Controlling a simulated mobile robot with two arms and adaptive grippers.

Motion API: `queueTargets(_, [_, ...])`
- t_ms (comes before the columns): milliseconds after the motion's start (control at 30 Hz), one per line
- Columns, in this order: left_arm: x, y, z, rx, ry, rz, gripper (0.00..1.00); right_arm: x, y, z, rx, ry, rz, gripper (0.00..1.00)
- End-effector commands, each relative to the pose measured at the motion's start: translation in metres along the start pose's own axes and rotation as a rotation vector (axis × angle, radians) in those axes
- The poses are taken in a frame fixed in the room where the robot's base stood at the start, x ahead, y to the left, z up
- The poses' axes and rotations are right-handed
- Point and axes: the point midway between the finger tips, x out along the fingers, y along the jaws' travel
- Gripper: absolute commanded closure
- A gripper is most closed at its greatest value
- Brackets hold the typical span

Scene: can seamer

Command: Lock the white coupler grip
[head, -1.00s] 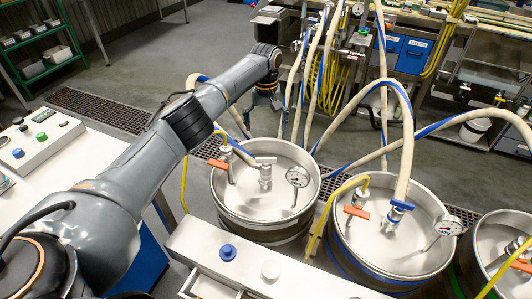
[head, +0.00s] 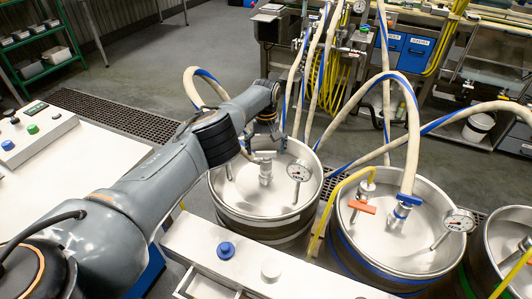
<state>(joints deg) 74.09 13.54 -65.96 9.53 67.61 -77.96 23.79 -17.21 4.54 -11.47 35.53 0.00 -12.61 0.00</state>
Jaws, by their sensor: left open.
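The white coupler grip (head: 264,154) sits on top of the upright metal coupler (head: 265,172) in the left steel keg (head: 262,218). My left gripper (head: 264,138) hangs just behind and above the grip, fingers down and open. I cannot tell whether a finger touches the grip. My forearm hides part of the keg's left side, including most of its tap. The middle keg (head: 352,258) has a coupler with a blue grip (head: 408,199) and an orange tap handle (head: 362,207). My right gripper is not in view.
A pressure gauge (head: 299,172) stands right of the left coupler. A white hose with blue stripe (head: 203,72) loops behind my arm. A white cabinet with a blue button (head: 226,250) stands in front of the kegs. A control panel (head: 35,135) lies at left.

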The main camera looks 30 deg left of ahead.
Motion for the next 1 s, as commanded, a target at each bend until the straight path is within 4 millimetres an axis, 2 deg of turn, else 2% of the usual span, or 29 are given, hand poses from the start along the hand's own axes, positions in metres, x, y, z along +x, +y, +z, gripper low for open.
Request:
queueTargets(200, [-0.001,0.0,0.0,0.001,0.0,0.0,0.09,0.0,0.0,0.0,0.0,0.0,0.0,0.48])
queueTargets(467, [0.0,0.0,0.0,0.001,0.0,0.0,0.62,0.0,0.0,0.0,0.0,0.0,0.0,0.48])
queueTargets(700, [0.002,0.0,0.001,0.052,-0.003,0.002,0.64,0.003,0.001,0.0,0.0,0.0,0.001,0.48])
queueTargets(1000, [0.004,0.0,0.001,0.365,-0.004,0.003,0.64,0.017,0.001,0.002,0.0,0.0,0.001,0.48])
